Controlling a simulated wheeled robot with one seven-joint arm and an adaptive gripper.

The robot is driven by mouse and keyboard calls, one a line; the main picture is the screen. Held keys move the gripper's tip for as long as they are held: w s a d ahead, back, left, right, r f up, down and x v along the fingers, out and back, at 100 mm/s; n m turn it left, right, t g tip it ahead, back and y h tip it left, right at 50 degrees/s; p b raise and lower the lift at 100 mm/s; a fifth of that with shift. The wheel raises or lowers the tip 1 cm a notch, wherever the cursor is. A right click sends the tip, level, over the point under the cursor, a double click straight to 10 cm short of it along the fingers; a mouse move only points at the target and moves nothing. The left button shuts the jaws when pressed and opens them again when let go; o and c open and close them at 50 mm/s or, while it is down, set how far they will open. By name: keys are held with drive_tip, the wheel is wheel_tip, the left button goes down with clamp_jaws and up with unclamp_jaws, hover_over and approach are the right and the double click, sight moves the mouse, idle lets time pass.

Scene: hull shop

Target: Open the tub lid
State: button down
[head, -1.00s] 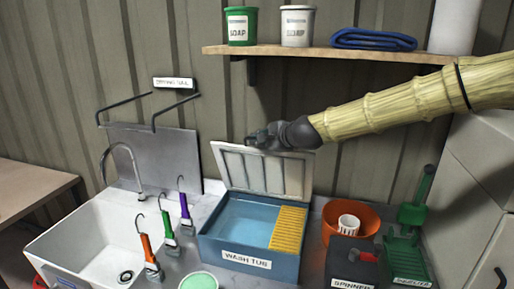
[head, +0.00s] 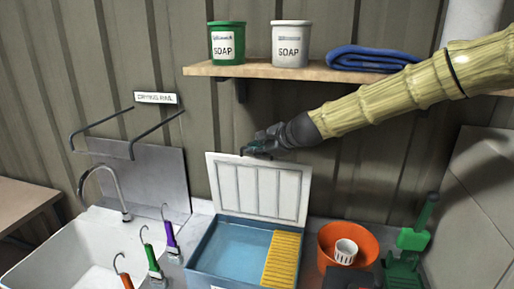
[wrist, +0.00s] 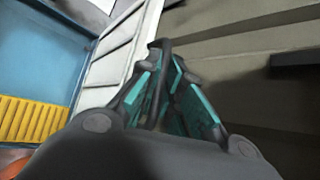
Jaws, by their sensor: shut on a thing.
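The blue wash tub (head: 209,249) stands on the counter with water and a yellow ribbed washboard (head: 282,258) inside. Its white panelled lid (head: 258,190) stands up at the back edge, leaning near the wall, so the tub is open. My gripper (head: 252,150) is at the lid's top edge. In the wrist view the teal-padded fingers (wrist: 165,80) close around a thin dark bar, which looks like the lid's handle. The lid (wrist: 118,50) shows beside the fingers, with the tub (wrist: 50,50) and washboard (wrist: 30,120) to the left.
A shelf (head: 300,72) above holds a green soap pail (head: 227,43), a white soap pail (head: 291,43) and a blue towel (head: 368,58). An orange bowl (head: 329,240) stands right of the tub; the sink (head: 75,245) and hooked brushes (head: 170,236) stand left.

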drive_tip(key=shift+s+d+f, duration=0.1)
drive_tip(key=shift+s+f, duration=0.05)
drive_tip(key=shift+f, duration=0.25)
drive_tip(key=c, duration=1.6)
unclamp_jaws()
drive_tip(key=shift+o, duration=0.2)
drive_tip(key=shift+w, duration=0.2)
drive_tip(key=shift+r, duration=0.2)
drive_tip(key=shift+s+d+r, duration=0.2)
drive_tip(key=v, duration=1.1)
drive_tip(key=shift+d, duration=0.15)
